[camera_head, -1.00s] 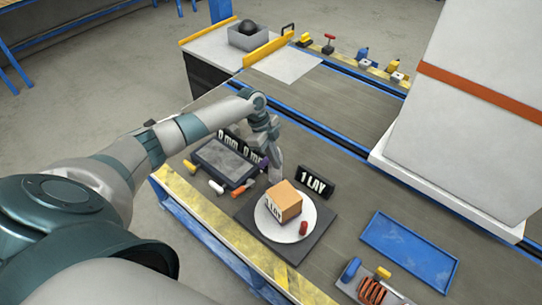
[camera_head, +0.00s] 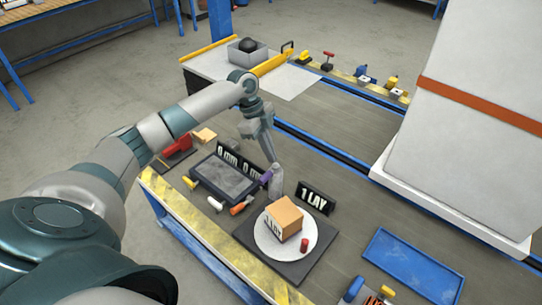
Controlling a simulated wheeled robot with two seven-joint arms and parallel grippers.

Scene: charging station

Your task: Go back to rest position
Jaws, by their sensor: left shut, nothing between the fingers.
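My left arm comes in from the left and reaches over the workbench (camera_head: 350,225). My left gripper (camera_head: 276,186) points down, shut and empty, behind the white round plate (camera_head: 264,237). An orange-brown box (camera_head: 284,219) and a small red cylinder (camera_head: 304,245) are on the plate, which lies on a dark square base. A black sign reading "1 LAY" (camera_head: 315,198) stands just right of the gripper. I cannot tell whether the fingertips touch anything. My right gripper is not in view.
A dark tablet-like panel (camera_head: 224,177) and several small coloured cylinders lie left of the plate. A blue tray (camera_head: 411,265) lies at the right. A big white block (camera_head: 470,130) with an orange stripe stands at the back right. A grey bin (camera_head: 245,52) holds a dark ball.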

